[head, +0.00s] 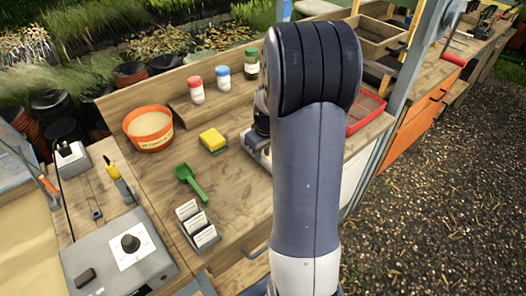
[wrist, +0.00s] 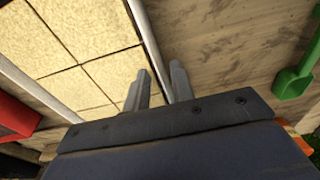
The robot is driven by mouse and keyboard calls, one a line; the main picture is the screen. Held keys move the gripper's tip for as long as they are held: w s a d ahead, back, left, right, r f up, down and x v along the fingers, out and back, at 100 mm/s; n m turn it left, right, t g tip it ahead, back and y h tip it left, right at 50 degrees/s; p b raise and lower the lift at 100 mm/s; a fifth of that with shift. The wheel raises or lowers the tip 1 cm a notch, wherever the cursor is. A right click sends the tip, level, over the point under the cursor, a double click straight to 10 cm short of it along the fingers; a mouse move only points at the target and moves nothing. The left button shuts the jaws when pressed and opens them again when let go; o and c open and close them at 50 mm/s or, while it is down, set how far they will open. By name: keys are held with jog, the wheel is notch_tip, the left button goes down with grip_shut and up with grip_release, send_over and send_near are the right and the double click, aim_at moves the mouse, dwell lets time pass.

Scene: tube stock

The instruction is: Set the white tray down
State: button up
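The white tray shows in the wrist view as a pale rim (wrist: 146,33) around tan, rough-surfaced square blocks (wrist: 103,73). In the head view my arm hides most of the tray; a pale corner (head: 258,150) shows left of the arm, below my wrist. I cannot tell whether the tray touches the wooden bench.
A green scoop (head: 190,183), yellow sponge (head: 212,140) and orange pot (head: 149,128) are on the bench (head: 235,195), left of my arm. Card holders (head: 196,226) stand nearer. A red tray (head: 368,105) lies right of the arm. Jars (head: 223,79) stand on a riser behind.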

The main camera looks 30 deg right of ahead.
jog(key=shift+r, duration=0.1)
notch_tip(320, 180, up, 12)
jog(key=s, duration=0.1)
jog(key=shift+s, duration=0.4)
dwell(0.7)
